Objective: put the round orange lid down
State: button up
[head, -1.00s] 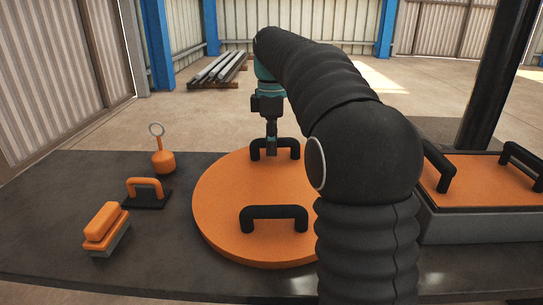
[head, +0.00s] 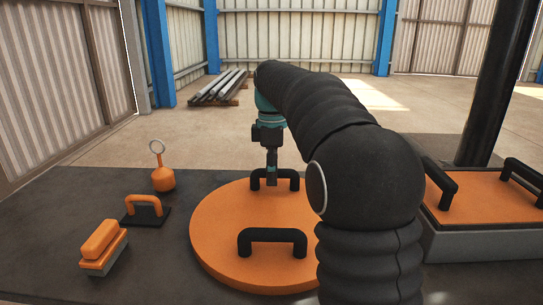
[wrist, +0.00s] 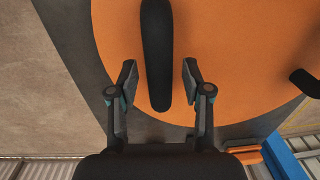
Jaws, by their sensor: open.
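The round orange lid (head: 215,235) lies flat on the dark table in the head view, partly hidden by my arm. It has two black bar handles, a near one (head: 272,236) and a far one (head: 289,175). My gripper (head: 271,183) is at the far handle. In the wrist view the lid (wrist: 230,60) fills the middle. There my gripper (wrist: 158,82) is open, with one finger on each side of the black handle (wrist: 157,55) and a visible gap on both sides.
On the dark table (head: 50,215) to the left are an orange-topped block (head: 103,245), an orange-handled tool (head: 145,208) and an orange weight with a ring (head: 163,178). A grey box with an orange top (head: 485,195) and a black post (head: 497,80) stand right.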

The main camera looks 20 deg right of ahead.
notch_tip(320, 180, up, 12)
jog(key=p, duration=0.1)
jog(key=shift+w+f+p, duration=0.25)
jog(key=shift+w+p, duration=0.05)
jog(key=shift+p, duration=0.1)
